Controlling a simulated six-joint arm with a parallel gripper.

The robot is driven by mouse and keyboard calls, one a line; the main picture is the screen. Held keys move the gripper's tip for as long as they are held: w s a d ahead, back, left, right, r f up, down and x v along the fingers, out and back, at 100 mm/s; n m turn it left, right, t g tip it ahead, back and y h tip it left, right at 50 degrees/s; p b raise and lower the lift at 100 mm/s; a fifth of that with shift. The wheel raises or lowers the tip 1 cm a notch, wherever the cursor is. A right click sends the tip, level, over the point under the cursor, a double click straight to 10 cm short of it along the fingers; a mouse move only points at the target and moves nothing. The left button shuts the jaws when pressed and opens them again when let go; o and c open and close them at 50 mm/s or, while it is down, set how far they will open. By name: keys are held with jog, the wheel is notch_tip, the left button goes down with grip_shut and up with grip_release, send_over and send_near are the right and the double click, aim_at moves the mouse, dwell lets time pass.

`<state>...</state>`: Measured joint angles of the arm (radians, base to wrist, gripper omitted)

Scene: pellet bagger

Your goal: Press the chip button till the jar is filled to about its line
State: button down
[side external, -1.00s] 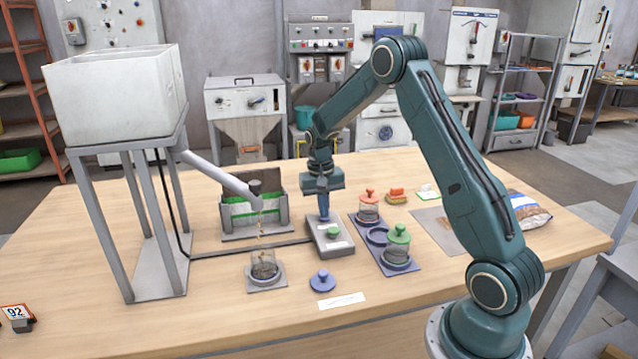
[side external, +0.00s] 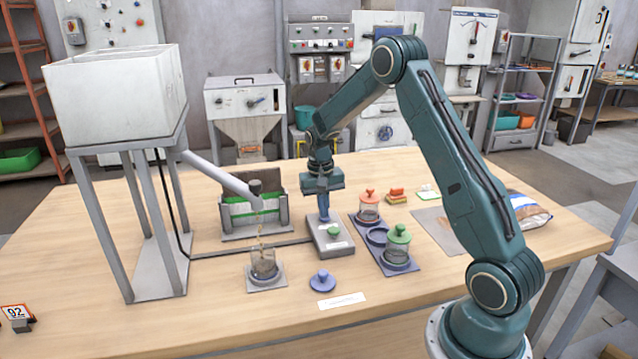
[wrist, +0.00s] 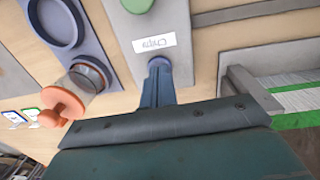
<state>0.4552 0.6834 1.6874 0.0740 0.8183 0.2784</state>
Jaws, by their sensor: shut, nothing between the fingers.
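The jar (side external: 264,264) is clear and stands on a grey plate under the spout (side external: 222,176). A thin tan stream falls from the spout into it. Some fill shows low in the jar; its line is too small to make out. My gripper (side external: 324,217) is shut and empty, pointing down at the far end of the grey button box (side external: 340,248). In the wrist view its fingertips (wrist: 158,68) are at a blue button (wrist: 159,62) beside a label that seems to read "Chips" (wrist: 154,43). They appear to touch it. A green button (side external: 333,232) sits nearer the camera.
A white hopper (side external: 110,100) on a grey frame stands left. A blue lid (side external: 322,281) lies right of the jar. A tray (side external: 362,228) with lidded jars is right of the box. A green-striped bin (side external: 240,212) stands behind.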

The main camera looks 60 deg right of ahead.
jog(key=shift+s+f, duration=0.1)
jog(key=shift+f, duration=0.1)
dwell(0.4)
notch_tip(320, 180, up, 14)
jog(key=w, duration=0.1)
jog(key=shift+a+r, duration=0.15)
jog(key=shift+r, duration=0.05)
dwell(0.4)
jog(key=shift+a+r, duration=0.1)
jog(key=s+a+r+n+t, duration=0.3)
jog(key=s+a+r+n, duration=0.1)
jog(key=s+a+r, duration=0.75)
jog(key=s+a+f+n+t, duration=0.1)
jog(key=s+a+n, duration=0.1)
jog(key=s+a, duration=0.3)
jog(key=s+a+f+n+t, duration=0.2)
jog(key=s+a, duration=0.3)
jog(key=s, duration=0.4)
jog(key=shift+a+f+n, duration=0.25)
jog(key=shift+n, duration=0.25)
